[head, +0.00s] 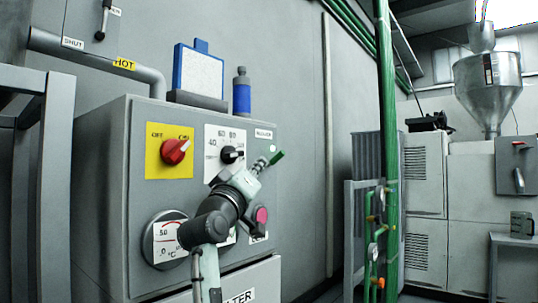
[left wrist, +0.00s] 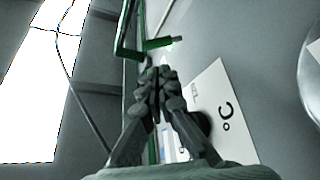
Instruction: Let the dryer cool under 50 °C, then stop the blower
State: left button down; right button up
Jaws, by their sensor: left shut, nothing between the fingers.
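The grey dryer cabinet (head: 110,200) stands at the left in the head view. A dial gauge (head: 167,238) marked 50, 0 and °C is on its front; I cannot make out its needle. A red knob (head: 175,151) sits on a yellow plate. A black knob (head: 231,155) sits on a white scale plate, which also shows in the left wrist view (left wrist: 225,100). A green-tipped lever (head: 275,158) sticks out under a label (head: 263,133) that seems to read BLOWER. My left gripper (head: 256,168) is shut and empty, close to this lever; contact is unclear.
A red-pink button (head: 262,214) is beside my left wrist, its label partly hidden. A pipe (head: 100,56) tagged HOT runs into the cabinet top. A blue bottle (head: 242,92) and blue-framed panel (head: 198,72) stand on top. Green pipes (head: 387,130) rise at the right.

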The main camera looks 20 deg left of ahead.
aim_at(276, 159)
pick_arm(q)
jog(key=x, duration=0.7)
jog(key=shift+w, duration=0.25)
pick_arm(e)
jog(key=shift+w+d+f+g+h, duration=0.15)
jog(key=shift+d+f+g, duration=0.1)
jog(key=shift+f, duration=0.2)
jog(key=shift+d+f+g+h, duration=0.15)
jog(key=shift+d+f, duration=0.05)
jog(key=shift+f, duration=0.2)
jog(key=shift+f, duration=0.1)
